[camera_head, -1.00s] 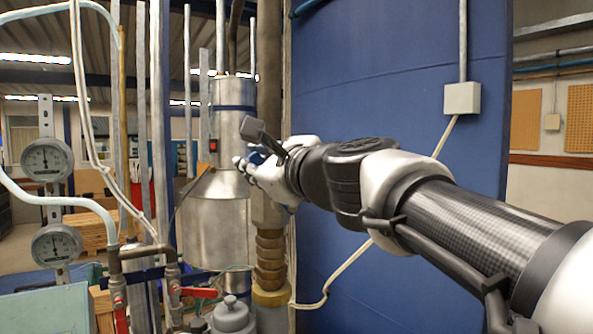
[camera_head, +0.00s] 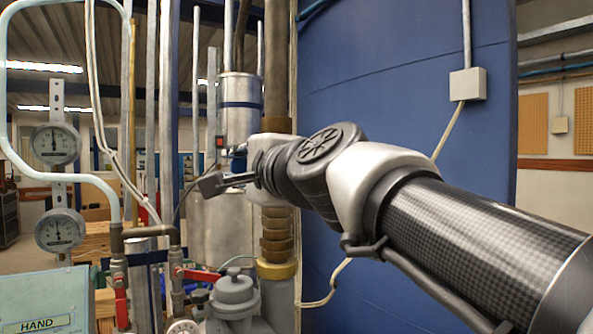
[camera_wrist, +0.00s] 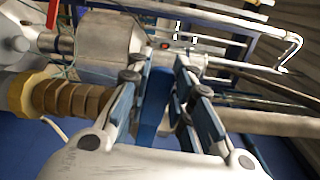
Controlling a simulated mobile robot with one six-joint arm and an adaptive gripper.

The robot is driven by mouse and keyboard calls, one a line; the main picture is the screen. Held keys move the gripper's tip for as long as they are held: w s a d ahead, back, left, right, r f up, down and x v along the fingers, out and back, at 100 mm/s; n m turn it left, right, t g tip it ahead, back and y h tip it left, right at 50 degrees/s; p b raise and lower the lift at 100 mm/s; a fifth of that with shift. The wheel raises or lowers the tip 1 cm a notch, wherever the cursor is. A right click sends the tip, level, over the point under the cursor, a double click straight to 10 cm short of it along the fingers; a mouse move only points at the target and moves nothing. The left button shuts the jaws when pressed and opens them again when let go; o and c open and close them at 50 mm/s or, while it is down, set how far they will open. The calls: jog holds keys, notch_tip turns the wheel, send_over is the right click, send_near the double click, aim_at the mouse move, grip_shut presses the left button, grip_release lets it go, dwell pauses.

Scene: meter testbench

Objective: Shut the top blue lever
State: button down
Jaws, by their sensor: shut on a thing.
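The blue lever (camera_wrist: 155,98) shows in the wrist view as a blue bar between the two fingers. My gripper (camera_wrist: 157,72) is shut on it, with one finger on each side. In the head view my own wrist hides the gripper and the lever. My wrist there stands in front of the thick vertical pipe, beside the silver cylinder (camera_head: 240,118). How far the lever is turned cannot be told from these frames.
A brass ribbed fitting (camera_head: 275,236) sits low on the pipe; it also shows in the wrist view (camera_wrist: 75,98). Two gauges (camera_head: 55,145) and red-handled valves (camera_head: 198,274) stand at left. A blue panel (camera_head: 400,80) rises behind my arm.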

jog(key=shift+f+n+b, duration=0.4)
jog(key=shift+f, duration=0.15)
jog(key=c, duration=1.4)
grip_release()
jog(key=shift+s+d, duration=0.1)
jog(key=v, duration=1.1)
jog(key=shift+s+d, duration=0.25)
jog(key=shift+s, duration=0.05)
